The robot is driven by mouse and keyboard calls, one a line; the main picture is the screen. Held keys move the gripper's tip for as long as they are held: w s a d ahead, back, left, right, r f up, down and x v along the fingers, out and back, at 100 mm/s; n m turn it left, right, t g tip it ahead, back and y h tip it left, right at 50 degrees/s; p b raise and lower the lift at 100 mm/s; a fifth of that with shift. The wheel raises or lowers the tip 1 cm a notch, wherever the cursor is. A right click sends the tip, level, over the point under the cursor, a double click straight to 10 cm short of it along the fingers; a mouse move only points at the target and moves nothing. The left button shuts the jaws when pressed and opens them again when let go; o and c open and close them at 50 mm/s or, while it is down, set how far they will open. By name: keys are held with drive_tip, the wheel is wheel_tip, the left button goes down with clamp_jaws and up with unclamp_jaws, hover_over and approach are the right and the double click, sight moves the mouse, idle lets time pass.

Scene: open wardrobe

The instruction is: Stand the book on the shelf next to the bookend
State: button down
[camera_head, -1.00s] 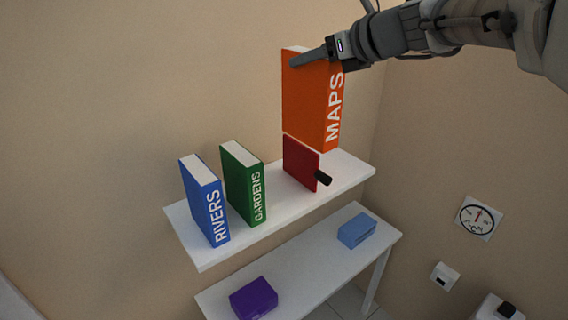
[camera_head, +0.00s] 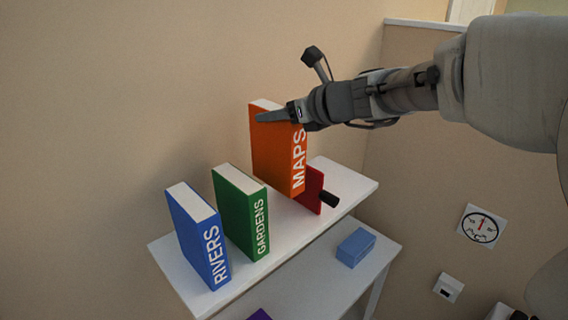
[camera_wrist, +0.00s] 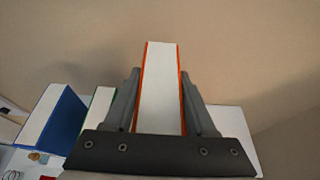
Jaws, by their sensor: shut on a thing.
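My gripper (camera_head: 281,114) is shut on the orange MAPS book (camera_head: 274,146) near its top and holds it upright. In the wrist view the white top of the orange book (camera_wrist: 160,90) sits between the two fingers. The red bookend (camera_head: 315,185) with a black knob stands on the white shelf (camera_head: 346,182), to the right of the book and partly hidden by it. The book is in the space between the green GARDENS book (camera_head: 238,212) and the bookend. I cannot tell whether its lower edge touches the shelf.
The blue RIVERS book (camera_head: 196,237) stands at the shelf's left end, left of the green book. A lower white table (camera_head: 318,278) carries a blue box (camera_head: 355,247) and a purple object (camera_head: 259,315). A round dial (camera_head: 481,226) is on the right wall.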

sight(277, 163)
wheel_tip(277, 163, down, 12)
drive_tip(key=shift+r+b, duration=0.2)
drive_tip(key=shift+b, duration=0.9)
drive_tip(key=shift+c, duration=1.1)
unclamp_jaws()
